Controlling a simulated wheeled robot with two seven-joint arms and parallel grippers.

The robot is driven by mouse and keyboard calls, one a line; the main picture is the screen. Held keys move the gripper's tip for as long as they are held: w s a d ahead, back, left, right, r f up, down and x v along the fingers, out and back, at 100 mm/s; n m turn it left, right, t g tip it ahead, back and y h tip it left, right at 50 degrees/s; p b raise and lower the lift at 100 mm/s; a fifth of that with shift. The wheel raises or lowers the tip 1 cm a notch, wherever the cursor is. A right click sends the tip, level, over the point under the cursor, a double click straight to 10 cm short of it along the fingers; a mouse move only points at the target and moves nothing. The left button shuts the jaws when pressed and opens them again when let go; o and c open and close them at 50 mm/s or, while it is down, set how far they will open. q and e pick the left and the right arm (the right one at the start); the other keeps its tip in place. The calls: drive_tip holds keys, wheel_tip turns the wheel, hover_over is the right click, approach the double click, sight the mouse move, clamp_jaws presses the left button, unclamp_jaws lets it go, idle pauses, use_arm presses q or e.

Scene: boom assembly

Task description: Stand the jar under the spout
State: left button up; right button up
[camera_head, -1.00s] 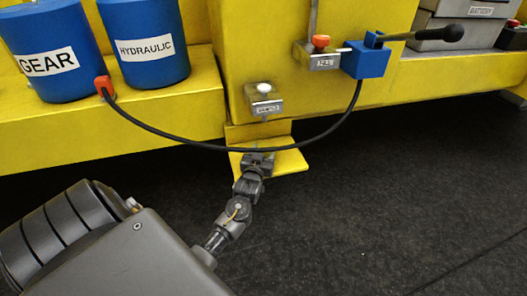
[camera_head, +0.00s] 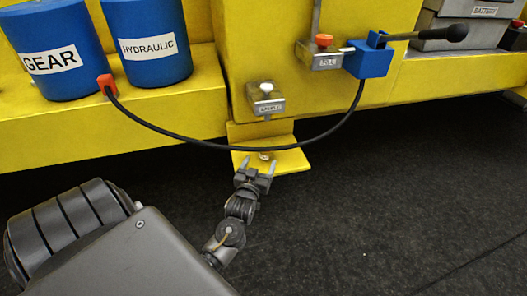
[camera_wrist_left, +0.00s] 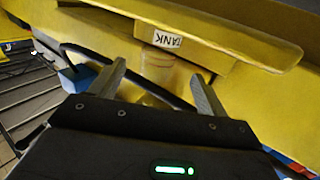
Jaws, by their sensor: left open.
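A small clear jar (camera_head: 264,156) stands on the yellow ledge (camera_head: 290,160), below the sample valve (camera_head: 266,104) with its white knob. The short spout (camera_head: 267,118) points down from the valve. Judging by the head view, the jar is roughly beneath it. My left gripper (camera_head: 258,163) is open just in front of the jar. In the left wrist view, the jar (camera_wrist_left: 157,68) shows beyond and between the spread fingers (camera_wrist_left: 160,85), apart from them. Its base is hard to make out. My right gripper is not in view.
A black hose (camera_head: 220,147) sags across in front of the ledge, from the blue GEAR can (camera_head: 52,45) to a blue block (camera_head: 368,62). A blue HYDRAULIC can (camera_head: 147,42) stands beside it. The dark floor (camera_head: 390,200) is clear at right.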

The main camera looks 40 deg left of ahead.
use_arm(q)
drive_tip(key=v, duration=0.4)
drive_tip(key=shift+s, duration=0.15)
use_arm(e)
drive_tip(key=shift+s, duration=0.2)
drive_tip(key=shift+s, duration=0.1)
